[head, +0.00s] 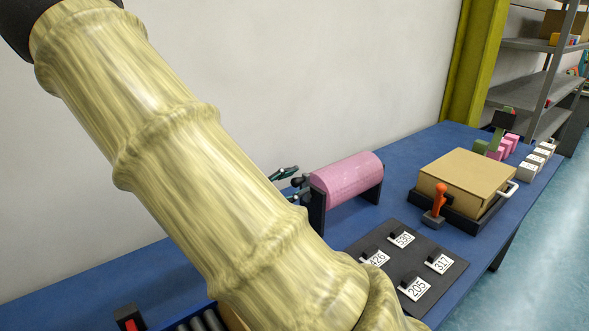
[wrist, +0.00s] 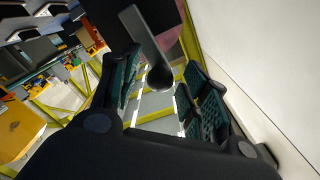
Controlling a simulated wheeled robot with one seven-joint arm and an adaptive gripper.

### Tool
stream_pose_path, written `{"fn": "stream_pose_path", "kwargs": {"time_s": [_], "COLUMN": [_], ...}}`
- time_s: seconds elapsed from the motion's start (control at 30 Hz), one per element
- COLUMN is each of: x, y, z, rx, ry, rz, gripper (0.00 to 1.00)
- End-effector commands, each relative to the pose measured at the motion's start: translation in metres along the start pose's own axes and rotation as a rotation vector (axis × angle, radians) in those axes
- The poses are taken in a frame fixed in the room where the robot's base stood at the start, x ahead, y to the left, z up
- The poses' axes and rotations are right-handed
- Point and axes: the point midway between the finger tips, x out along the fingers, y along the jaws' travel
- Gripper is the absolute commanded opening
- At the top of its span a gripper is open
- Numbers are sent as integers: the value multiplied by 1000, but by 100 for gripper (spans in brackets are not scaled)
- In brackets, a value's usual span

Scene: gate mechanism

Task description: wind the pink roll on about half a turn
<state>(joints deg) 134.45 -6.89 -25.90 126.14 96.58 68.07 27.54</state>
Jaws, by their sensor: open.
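The pink roll (head: 345,178) lies level between two dark end supports on the blue table, near the wall. My gripper (head: 291,184) is at the roll's left end, with its two green-padded fingers apart. In the wrist view a dark crank arm (wrist: 146,38) ends in a round dark knob (wrist: 160,78). The knob shows between the open fingers of my gripper (wrist: 163,85). I cannot tell whether either finger touches it. The crank is mostly hidden in the head view.
A dark board with numbered tags (head: 410,265) lies in front of the roll. To the right stand an orange-handled lever (head: 438,200) and a tan box (head: 466,178) in a dark tray. Pink and green blocks (head: 495,150) are farther back. The white wall (wrist: 270,60) is close beside my gripper.

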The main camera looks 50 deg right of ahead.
Motion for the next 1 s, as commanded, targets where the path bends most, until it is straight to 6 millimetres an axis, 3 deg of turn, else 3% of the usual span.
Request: {"fn": "stream_pose_path", "kwargs": {"time_s": [0.4,0.6,1.0], "x": [-72,-99,-111], "y": [-1,-1,0], "z": [0,0,0], "rx": [0,0,-1], "ry": [-1,-1,0], "rz": [-2,-3,-1], "gripper": [46,46,46]}}
